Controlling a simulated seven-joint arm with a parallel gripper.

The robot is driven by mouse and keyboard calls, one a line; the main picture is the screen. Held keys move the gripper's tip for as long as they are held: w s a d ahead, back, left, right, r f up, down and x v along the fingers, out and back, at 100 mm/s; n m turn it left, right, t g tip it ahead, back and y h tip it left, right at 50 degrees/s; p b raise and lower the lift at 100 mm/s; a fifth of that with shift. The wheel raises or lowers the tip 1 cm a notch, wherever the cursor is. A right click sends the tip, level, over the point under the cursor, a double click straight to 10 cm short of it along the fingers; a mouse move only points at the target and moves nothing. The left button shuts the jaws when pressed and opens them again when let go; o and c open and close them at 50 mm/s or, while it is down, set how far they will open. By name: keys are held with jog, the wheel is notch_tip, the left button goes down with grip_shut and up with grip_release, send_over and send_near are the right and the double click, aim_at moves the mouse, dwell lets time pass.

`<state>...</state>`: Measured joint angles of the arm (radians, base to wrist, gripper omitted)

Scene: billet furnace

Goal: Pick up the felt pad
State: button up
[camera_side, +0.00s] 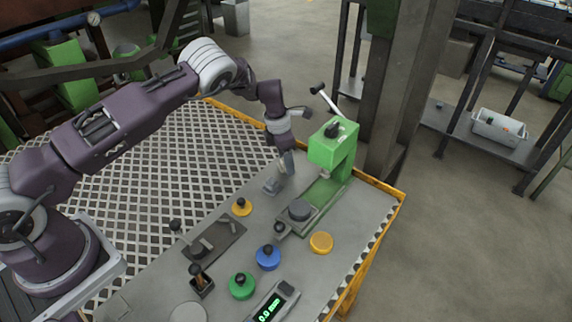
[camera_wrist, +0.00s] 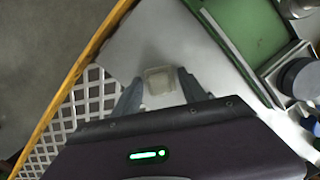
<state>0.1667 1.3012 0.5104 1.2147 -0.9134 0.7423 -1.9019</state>
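The felt pad (camera_wrist: 158,80) is a small pale grey-beige square lying flat on the grey worktop. In the wrist view it sits between the two spread fingertips of my gripper (camera_wrist: 160,88), with a gap on each side. In the side view my gripper (camera_side: 285,168) points down at the worktop, left of the green press. A small grey shape (camera_side: 271,186) shows there by the fingertips; I cannot tell whether it is the pad. My gripper is open and holds nothing. Its height above the pad is hard to judge.
The green press (camera_side: 333,150) stands close right of my gripper, with a dark round piece (camera_side: 299,209) on its base. Yellow (camera_side: 242,207), blue (camera_side: 268,257) and green (camera_side: 242,286) knobbed discs and an orange disc (camera_side: 321,242) lie nearer. A yellow edge (camera_side: 236,112) bounds the table behind.

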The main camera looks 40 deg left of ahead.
grip_shut()
notch_tip(320, 180, up, 10)
jog(key=shift+r, duration=0.1)
jog(key=shift+c, duration=1.6)
grip_release()
jog(key=c, duration=0.5)
